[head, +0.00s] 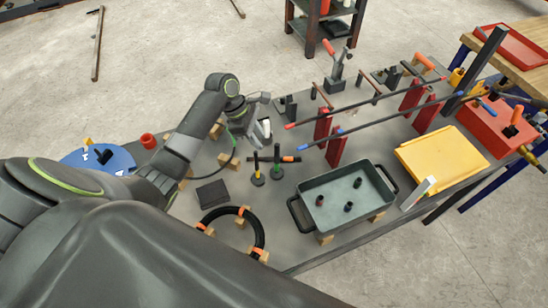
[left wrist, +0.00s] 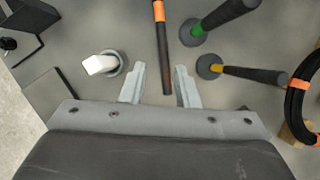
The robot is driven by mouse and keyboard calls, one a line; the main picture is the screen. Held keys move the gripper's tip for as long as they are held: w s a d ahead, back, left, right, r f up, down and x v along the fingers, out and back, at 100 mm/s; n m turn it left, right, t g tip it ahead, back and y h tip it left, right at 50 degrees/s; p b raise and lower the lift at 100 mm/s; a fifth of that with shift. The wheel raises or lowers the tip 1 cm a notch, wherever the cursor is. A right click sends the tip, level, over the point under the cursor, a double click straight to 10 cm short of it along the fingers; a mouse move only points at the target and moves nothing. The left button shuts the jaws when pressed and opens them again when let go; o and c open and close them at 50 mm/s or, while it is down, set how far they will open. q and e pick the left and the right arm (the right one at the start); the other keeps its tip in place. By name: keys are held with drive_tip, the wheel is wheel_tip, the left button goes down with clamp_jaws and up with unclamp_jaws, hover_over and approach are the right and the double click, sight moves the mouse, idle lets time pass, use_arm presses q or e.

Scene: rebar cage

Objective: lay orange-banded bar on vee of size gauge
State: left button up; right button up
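The orange-banded bar (left wrist: 166,65) is a dark rod with an orange band. In the left wrist view its near end lies between the two fingers. In the head view the bar (head: 294,159) lies above the bench near the green-banded and yellow-banded posts. My left gripper (head: 258,133) is open over the bench; in the left wrist view the fingers (left wrist: 160,74) stand apart on either side of the bar, with gaps. I cannot tell whether the bar is at finger height. I cannot make out the size gauge's vee for sure. My right gripper is not in view.
The green-banded post (left wrist: 198,32) and yellow-banded post (left wrist: 212,66) stand right of the fingers, a white-topped piece (left wrist: 100,64) left. A black ring (head: 262,236), grey tray (head: 345,222), yellow tray (head: 440,160) and long bars on red stands (head: 335,150) crowd the bench.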

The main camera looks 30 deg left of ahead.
sight(273, 158)
use_arm(q)
drive_tip(key=x, duration=0.7)
drive_tip(key=shift+s+d+r+p, duration=0.1)
drive_tip(key=shift+d+r+p, duration=0.1)
drive_tip(key=shift+d+p, duration=0.2)
drive_tip(key=shift+d+f, duration=0.2)
drive_tip(key=shift+f, duration=0.35)
clamp_jaws()
